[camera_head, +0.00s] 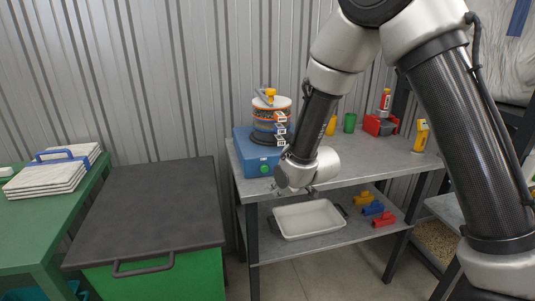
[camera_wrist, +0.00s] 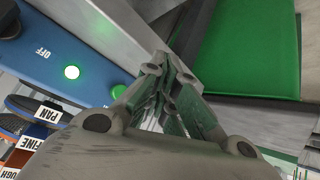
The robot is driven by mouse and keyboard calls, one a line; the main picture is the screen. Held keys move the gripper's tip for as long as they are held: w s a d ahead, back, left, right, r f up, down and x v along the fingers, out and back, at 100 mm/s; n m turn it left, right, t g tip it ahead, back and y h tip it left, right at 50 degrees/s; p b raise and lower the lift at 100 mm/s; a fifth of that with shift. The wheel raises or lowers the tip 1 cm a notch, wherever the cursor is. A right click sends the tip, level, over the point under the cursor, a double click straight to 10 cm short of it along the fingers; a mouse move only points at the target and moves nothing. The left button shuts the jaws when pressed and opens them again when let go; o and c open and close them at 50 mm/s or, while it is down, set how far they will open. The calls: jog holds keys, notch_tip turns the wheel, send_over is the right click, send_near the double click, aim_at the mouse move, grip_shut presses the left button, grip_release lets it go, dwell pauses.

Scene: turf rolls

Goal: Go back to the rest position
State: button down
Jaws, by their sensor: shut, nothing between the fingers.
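The blue machine (camera_head: 249,158) carries a stack of round sieves (camera_head: 271,118) with a yellow clamp on top. In the wrist view the blue machine (camera_wrist: 60,52) shows an "OFF" label and a glowing green light. Sieve labels there read PAN, FINE and a partly cut-off word.
A white tray (camera_head: 310,219) and several coloured scoops (camera_head: 373,209) lie on the lower shelf. A green cup (camera_head: 350,123) and a red device (camera_head: 381,126) stand on the bench (camera_head: 345,160). A dark-lidded green bin (camera_head: 150,210) and a green table (camera_head: 45,228) stand left.

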jog(key=s+d+f+m+g+h, duration=0.25)
jog(key=s+d+g, duration=0.25)
jog(key=s+d, duration=0.3)
jog(key=s+d+r+m+t+h, duration=0.1)
jog(key=s+d+r+m, duration=0.3)
jog(key=s+d+r, duration=0.6)
jog(key=s+d+r+m+t+h, duration=0.1)
jog(key=s+d+r+m, duration=0.3)
jog(key=s+d+r, duration=0.6)
jog(key=d+r, duration=0.6)
jog(key=d, duration=0.1)
jog(key=shift+s+r, duration=0.25)
jog(key=c, duration=2.2)
grip_release()
jog(key=shift+h, duration=0.25)
dwell(0.9)
